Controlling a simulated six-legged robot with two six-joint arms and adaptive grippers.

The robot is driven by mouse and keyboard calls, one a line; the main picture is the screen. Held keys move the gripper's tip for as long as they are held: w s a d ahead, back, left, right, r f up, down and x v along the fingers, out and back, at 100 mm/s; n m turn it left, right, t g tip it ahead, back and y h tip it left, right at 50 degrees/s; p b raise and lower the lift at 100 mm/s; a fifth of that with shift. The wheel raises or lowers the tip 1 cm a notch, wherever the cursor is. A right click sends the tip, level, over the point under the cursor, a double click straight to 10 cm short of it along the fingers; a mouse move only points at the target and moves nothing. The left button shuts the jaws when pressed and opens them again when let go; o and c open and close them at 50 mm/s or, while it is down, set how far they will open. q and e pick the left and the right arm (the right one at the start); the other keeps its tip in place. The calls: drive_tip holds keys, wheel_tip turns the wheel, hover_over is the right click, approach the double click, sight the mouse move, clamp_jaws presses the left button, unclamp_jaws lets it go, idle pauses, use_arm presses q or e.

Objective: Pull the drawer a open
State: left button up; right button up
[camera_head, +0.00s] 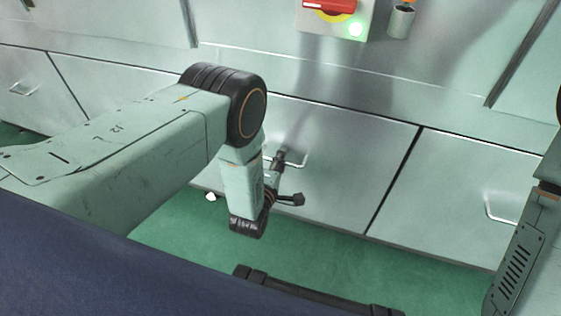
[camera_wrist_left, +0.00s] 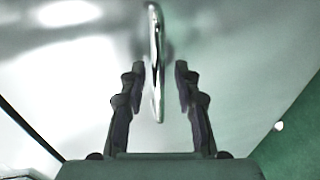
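Flat metal drawers line the lower cabinet front, and I cannot tell by label which is drawer a. My left gripper (camera_head: 288,178) is at the middle drawer (camera_head: 345,165), which looks shut. That drawer's bright bar handle (camera_head: 297,162) is partly hidden by my gripper. In the left wrist view the handle (camera_wrist_left: 156,70) stands between the two fingers of the left gripper (camera_wrist_left: 160,75). The fingers are apart, with a visible gap on each side of the bar. My right arm shows at the right edge, but its gripper is out of view.
Another drawer with a handle (camera_head: 500,210) is at the right, and one with a handle (camera_head: 24,88) is at far left. The green floor (camera_head: 180,228) below is mostly clear.

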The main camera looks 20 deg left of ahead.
use_arm(q)
drive_tip(key=shift+r, duration=0.1)
drive_tip(key=shift+c, duration=0.3)
drive_tip(key=shift+c, duration=0.7)
clamp_jaws()
